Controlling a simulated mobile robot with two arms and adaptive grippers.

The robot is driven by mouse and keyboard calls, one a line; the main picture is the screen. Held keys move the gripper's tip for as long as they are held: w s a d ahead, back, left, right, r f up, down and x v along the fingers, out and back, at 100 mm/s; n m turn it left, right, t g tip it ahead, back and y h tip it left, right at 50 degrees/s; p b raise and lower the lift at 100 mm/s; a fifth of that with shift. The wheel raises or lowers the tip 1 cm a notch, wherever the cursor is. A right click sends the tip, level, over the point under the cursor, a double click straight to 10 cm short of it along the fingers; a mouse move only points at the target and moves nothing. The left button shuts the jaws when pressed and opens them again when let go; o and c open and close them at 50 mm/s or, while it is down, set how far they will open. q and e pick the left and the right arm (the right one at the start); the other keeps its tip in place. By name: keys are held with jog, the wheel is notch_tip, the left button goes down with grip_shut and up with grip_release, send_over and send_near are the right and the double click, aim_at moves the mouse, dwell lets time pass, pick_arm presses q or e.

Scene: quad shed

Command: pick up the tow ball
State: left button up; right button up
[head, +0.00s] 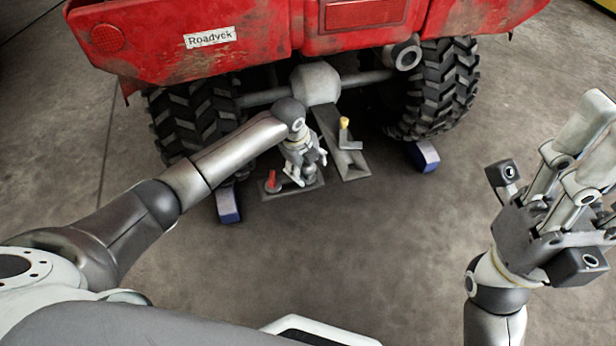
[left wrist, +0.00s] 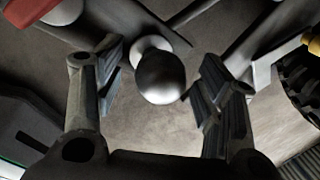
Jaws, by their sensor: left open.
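The tow ball (left wrist: 161,76) shows in the left wrist view as a dark, shiny round ball with a paler silver collar behind it. It lies between the two fingers of my left gripper (left wrist: 160,95), with gaps on both sides. In the head view my left gripper (head: 306,168) is low behind the red vehicle, over the floor plates, and covers the spot where the ball is. My left gripper is open and empty. My right gripper (head: 590,135) is raised at the right edge, far from the ball. Its fingers are partly cut off.
The red vehicle (head: 180,45) overhangs the area, with its axle housing (head: 315,84) and tyres (head: 447,90) close by. A red-handled part (head: 271,181) and a yellow-tipped part (head: 344,123) flank my left gripper. Blue chocks (head: 229,205) sit by the wheels. The front floor is clear.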

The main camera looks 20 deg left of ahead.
pick_arm(q)
jog(key=shift+w+f, duration=0.1)
jog(key=shift+f, duration=0.4)
jog(key=shift+c, duration=0.3)
jog(key=shift+r, duration=0.1)
grip_shut()
